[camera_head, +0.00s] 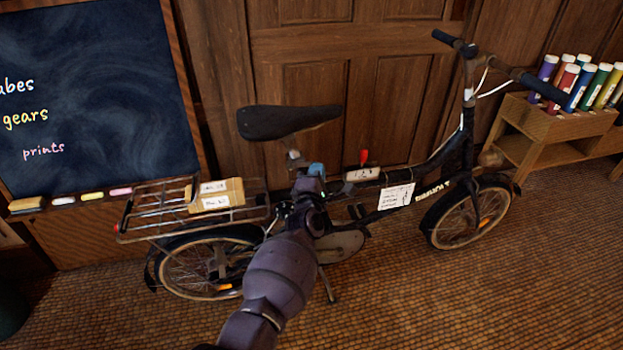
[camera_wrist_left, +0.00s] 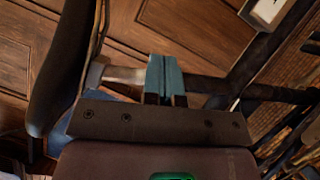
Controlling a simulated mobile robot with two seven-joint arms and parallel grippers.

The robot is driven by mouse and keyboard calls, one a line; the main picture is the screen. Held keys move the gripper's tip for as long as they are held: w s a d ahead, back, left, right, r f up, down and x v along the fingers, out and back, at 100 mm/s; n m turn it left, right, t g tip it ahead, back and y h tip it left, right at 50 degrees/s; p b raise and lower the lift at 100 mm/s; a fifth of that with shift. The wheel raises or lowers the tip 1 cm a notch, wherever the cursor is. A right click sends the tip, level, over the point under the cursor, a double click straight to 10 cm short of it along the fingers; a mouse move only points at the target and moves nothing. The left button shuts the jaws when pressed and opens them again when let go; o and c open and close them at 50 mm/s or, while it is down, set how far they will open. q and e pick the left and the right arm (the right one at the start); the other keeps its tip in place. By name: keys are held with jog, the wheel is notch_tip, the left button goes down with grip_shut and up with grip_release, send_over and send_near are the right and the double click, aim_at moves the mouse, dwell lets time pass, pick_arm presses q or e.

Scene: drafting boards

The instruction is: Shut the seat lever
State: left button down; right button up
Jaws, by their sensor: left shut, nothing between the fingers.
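A black folding bicycle (camera_head: 460,165) stands on the floor, its black saddle (camera_head: 285,121) at the upper left and its seat post (camera_head: 293,158) below. The wrist view shows the saddle (camera_wrist_left: 58,70) at the left and the silver seat post (camera_wrist_left: 122,76) lying across the picture. My left gripper (camera_head: 316,169), with blue fingertips, is at the seat post just under the saddle; its fingertips (camera_wrist_left: 165,74) are shut together and empty, overlapping the post in the picture. I cannot tell whether they touch it. I cannot make out the seat lever; my gripper may hide it. My right gripper is not in view.
A small labelled box with a red upright piece (camera_head: 364,157) is on the frame. A rear rack carries a cardboard parcel (camera_head: 215,194). A chalkboard (camera_head: 90,90) stands left; a wooden rack of coloured tubes (camera_head: 545,125) stands right. The floor in front is clear.

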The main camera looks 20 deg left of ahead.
pick_arm(q)
jog(key=shift+w, duration=0.2)
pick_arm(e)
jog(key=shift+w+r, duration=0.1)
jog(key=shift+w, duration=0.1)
pick_arm(q)
jog(key=shift+s, duration=0.1)
jog(key=s+d+f+p, duration=0.1)
jog(key=s+p, duration=0.1)
jog(key=s, duration=0.8)
jog(key=shift+s+f, duration=0.25)
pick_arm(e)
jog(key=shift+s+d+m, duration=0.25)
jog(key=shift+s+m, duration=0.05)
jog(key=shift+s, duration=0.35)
pick_arm(q)
jog(key=shift+d, duration=0.1)
